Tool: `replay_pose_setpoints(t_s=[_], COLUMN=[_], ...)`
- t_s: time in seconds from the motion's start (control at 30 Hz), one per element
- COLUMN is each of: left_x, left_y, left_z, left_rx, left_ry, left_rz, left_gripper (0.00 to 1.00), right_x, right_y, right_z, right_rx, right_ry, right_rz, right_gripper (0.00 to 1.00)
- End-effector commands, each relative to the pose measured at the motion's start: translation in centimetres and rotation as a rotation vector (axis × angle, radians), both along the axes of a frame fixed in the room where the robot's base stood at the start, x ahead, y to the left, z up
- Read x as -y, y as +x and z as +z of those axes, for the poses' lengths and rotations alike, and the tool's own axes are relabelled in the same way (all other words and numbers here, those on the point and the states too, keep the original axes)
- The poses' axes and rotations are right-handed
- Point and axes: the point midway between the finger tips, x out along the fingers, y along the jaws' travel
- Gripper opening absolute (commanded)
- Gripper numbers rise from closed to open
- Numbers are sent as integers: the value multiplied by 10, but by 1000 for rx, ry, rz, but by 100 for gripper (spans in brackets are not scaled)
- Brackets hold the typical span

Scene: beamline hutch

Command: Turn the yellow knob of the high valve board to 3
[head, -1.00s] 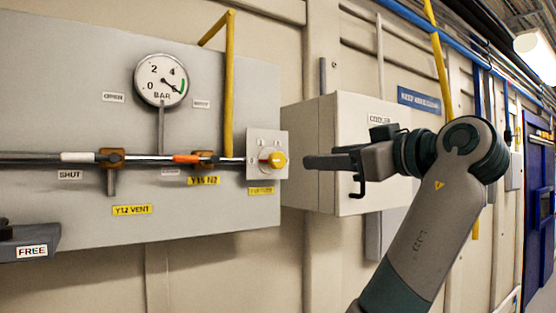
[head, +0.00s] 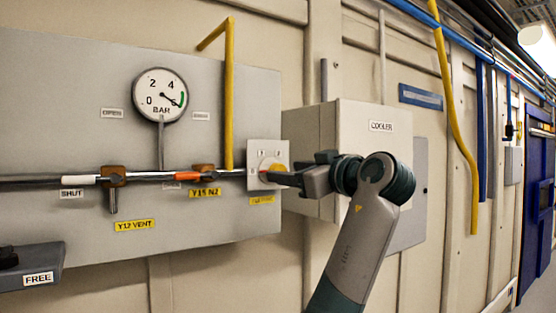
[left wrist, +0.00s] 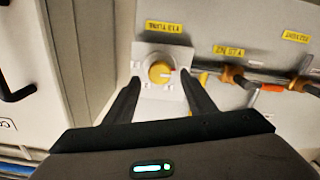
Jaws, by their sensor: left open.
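The valve board (head: 60,100) is a grey panel with a gauge, pipes and valves. At its right edge a white plate (head: 253,155) bears the yellow knob (head: 272,162), partly hidden by my gripper in the head view. The dial figures are too small to read. My left gripper (head: 272,176) is open at the knob. Its fingertips (left wrist: 160,80) lie on either side of the knob, apart from it as far as I see. My right gripper is not in view.
A white cooler box (head: 370,150) juts from the wall just right of the knob, behind my arm. A yellow pipe (head: 229,95) rises left of the plate. The gauge (head: 159,94), orange-marked pipe (head: 188,176) and Y12 vent valve (head: 113,178) are further left.

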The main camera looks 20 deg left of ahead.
Motion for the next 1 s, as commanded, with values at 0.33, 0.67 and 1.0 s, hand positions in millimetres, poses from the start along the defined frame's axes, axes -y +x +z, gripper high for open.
replay_pose_setpoints(t_s=[0.33,0.67,1.0], left_x=[-35,-40,-39], left_y=[27,31,31], left_z=[2,0,0], left_rx=[-2,0,0], left_ry=[1,0,0], left_rz=[1,0,0], left_gripper=[50,50,9], right_x=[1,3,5], right_y=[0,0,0], right_z=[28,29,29], right_rx=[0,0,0], right_ry=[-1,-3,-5], right_rz=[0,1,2], right_gripper=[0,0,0])
